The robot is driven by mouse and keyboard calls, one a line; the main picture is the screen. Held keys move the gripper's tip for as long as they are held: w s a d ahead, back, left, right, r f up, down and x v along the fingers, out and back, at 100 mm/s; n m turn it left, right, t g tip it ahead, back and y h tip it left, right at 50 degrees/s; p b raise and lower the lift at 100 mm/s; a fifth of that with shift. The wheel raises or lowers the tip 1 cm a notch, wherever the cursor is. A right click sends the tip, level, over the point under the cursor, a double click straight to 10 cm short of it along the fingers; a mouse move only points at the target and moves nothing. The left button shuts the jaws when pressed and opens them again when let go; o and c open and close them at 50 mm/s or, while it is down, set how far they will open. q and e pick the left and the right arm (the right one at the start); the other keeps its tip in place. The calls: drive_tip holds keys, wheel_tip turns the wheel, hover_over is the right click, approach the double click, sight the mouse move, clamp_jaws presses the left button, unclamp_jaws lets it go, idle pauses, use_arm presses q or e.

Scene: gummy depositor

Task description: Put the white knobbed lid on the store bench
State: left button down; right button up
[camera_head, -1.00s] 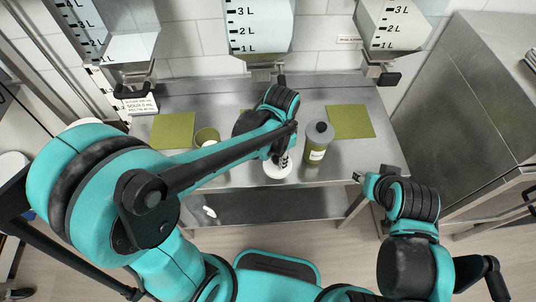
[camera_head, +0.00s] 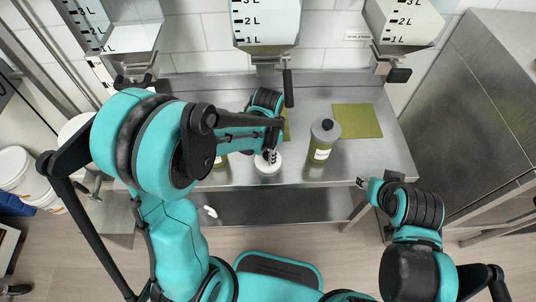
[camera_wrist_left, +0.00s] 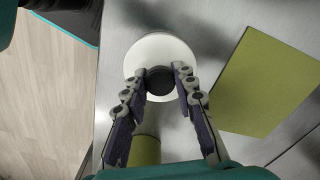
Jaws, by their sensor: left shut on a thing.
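The white lid (camera_head: 267,168) is a round disc with a dark knob (camera_wrist_left: 160,80), near the front edge of the steel bench (camera_head: 345,160). My left gripper (camera_head: 270,154) is shut on the knob, with one finger on each side in the left wrist view (camera_wrist_left: 168,75). I cannot tell whether the lid touches the bench or hangs just above it. My right gripper (camera_head: 362,183) is right of the lid, by the bench's front edge, and seems to hold nothing; its fingers are too small to read.
A green mat (camera_head: 357,120) lies further right. A green container (camera_head: 220,161) is partly hidden by my left arm. Depositor hoppers (camera_head: 265,25) hang above the back. A steel cabinet (camera_head: 490,80) stands at the right.

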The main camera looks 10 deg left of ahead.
use_arm(q)
drive_tip(key=shift+f, duration=0.15)
drive_tip(key=c, duration=1.2)
unclamp_jaws()
drive_tip(key=shift+r, duration=0.2)
wheel_tip(320, 180, up, 11)
drive_tip(key=p, duration=0.4)
drive_tip(key=s+a+r+n+t, duration=0.6)
drive_tip(key=s+n+t, duration=0.1)
drive_tip(key=s, duration=0.3)
drive_tip(key=shift+s+r+n, duration=0.15)
drive_tip(key=shift+r+n, duration=0.15)
drive_tip(key=shift+n, duration=0.6)
